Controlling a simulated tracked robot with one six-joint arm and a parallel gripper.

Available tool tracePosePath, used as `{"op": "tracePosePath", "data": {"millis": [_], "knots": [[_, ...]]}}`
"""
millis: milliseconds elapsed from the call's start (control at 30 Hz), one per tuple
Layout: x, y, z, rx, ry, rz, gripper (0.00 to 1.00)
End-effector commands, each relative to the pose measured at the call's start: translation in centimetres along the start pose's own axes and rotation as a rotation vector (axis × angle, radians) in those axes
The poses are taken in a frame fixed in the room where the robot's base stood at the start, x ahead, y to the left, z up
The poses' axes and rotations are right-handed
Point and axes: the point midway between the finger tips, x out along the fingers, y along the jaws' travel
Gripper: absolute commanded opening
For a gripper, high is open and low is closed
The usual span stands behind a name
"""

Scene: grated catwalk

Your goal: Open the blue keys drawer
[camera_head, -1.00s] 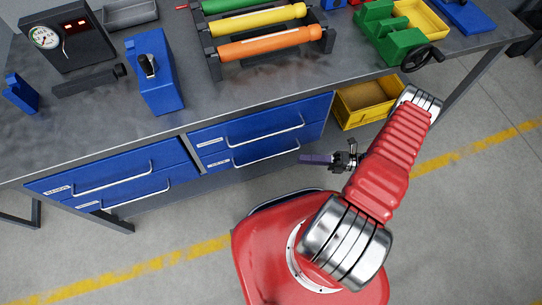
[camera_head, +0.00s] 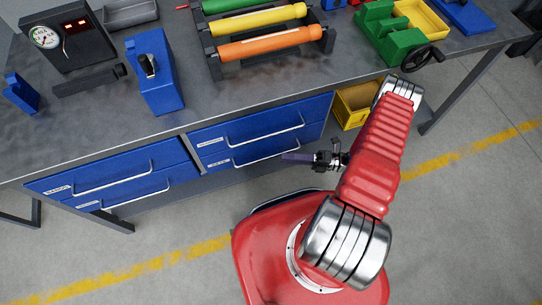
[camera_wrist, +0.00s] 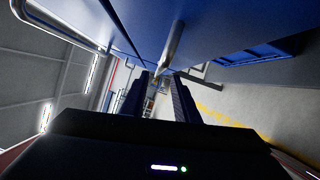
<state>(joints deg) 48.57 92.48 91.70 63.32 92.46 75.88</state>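Several blue drawers sit under the bench in two stacks, an upper right drawer (camera_head: 259,122), a lower right drawer (camera_head: 225,160), an upper left drawer (camera_head: 100,170) and a lower left drawer (camera_head: 130,192). All look shut. Each has a silver bar handle and a small white label too small to read, so I cannot tell which is the keys drawer. My gripper (camera_head: 286,157) is just in front of the right stack, near the right end of the lower handle (camera_head: 262,155). In the wrist view my gripper (camera_wrist: 160,76) is open and empty, with a silver bar handle (camera_wrist: 172,45) just beyond its fingertips.
A yellow bin (camera_head: 355,106) stands under the bench, right of the drawers and behind my arm. The benchtop (camera_head: 215,105) holds an orange roller (camera_head: 270,46), a blue block (camera_head: 155,75) and a green vise (camera_head: 390,35). The floor in front is clear.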

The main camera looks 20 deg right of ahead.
Motion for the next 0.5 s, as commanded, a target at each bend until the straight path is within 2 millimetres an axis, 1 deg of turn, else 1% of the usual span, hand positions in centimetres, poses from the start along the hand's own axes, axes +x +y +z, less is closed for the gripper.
{"op": "tracePosePath", "data": {"millis": [33,300,500], "knots": [[0.8,0.0,0.0,0.001,0.003,0.001,0.28],[4.4,0.0,-0.1,0.001,0.003,0.0,0.28],[6.5,0.0,0.0,0.0,0.002,0.0,0.28]]}}
